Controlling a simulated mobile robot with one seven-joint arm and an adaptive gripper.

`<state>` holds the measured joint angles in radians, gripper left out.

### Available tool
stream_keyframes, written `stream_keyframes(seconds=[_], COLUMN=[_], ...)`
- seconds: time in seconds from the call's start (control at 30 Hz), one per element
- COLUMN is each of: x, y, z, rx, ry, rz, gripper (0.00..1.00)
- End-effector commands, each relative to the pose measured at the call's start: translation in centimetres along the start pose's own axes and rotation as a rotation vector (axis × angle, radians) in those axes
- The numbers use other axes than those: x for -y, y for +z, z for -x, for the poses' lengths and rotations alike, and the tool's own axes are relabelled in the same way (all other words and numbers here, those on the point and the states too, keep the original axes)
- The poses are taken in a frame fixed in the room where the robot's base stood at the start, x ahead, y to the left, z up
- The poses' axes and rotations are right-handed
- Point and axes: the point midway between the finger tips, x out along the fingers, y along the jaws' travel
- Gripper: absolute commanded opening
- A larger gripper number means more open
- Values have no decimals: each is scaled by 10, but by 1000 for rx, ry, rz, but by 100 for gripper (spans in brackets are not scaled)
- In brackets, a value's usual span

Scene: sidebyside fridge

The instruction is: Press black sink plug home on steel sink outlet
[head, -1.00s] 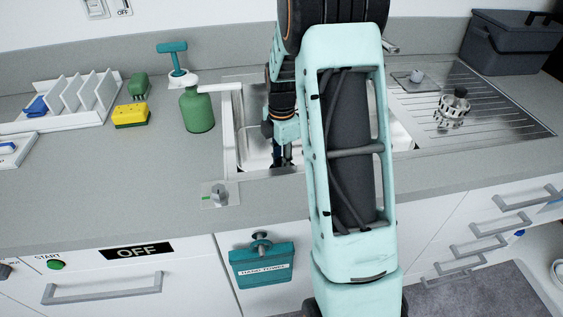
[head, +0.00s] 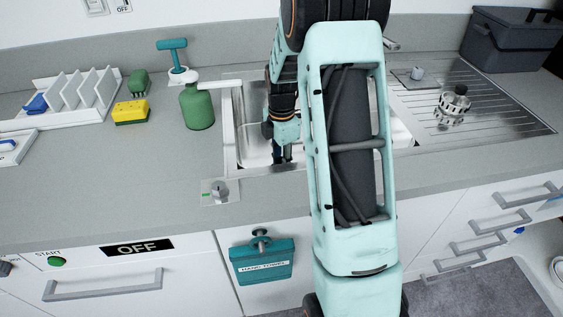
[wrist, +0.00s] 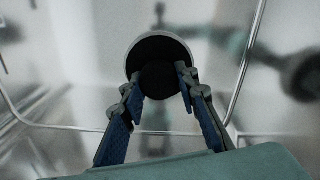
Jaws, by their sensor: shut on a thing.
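The black sink plug (wrist: 158,50) is between my fingertips (wrist: 161,84) in the wrist view. My gripper is shut on its round dark knob. A pale rim, seemingly the steel sink outlet (wrist: 184,51), shows around the plug's far side and upper edges. The near side is hidden by the knob and fingers. I cannot tell how deep the plug sits. In the head view my gripper (head: 281,156) reaches down into the sink basin (head: 232,125); the plug and outlet are hidden there.
A green soap bottle (head: 197,108) stands left of the basin. A strainer basket (head: 452,107) sits on the ribbed drainer (head: 500,115) at right.

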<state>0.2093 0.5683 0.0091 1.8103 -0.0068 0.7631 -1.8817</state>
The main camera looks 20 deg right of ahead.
Motion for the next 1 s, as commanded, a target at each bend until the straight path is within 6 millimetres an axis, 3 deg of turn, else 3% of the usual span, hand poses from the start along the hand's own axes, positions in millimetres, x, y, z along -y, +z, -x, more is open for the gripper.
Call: stream_keyframes(seconds=[0.13, 0.17, 0.33, 0.67, 0.77, 1.0], x=[0, 0, 0, 0, -1, -1], y=[0, 0, 0, 0, 1, 1], z=[-2, -2, -2, 2, 13, 62], rx=[0, 0, 0, 0, 1, 2], ry=[0, 0, 0, 1, 5, 5], rz=[-1, -1, 0, 0, 0, 0], gripper=[11, 30, 49, 49, 49, 49])
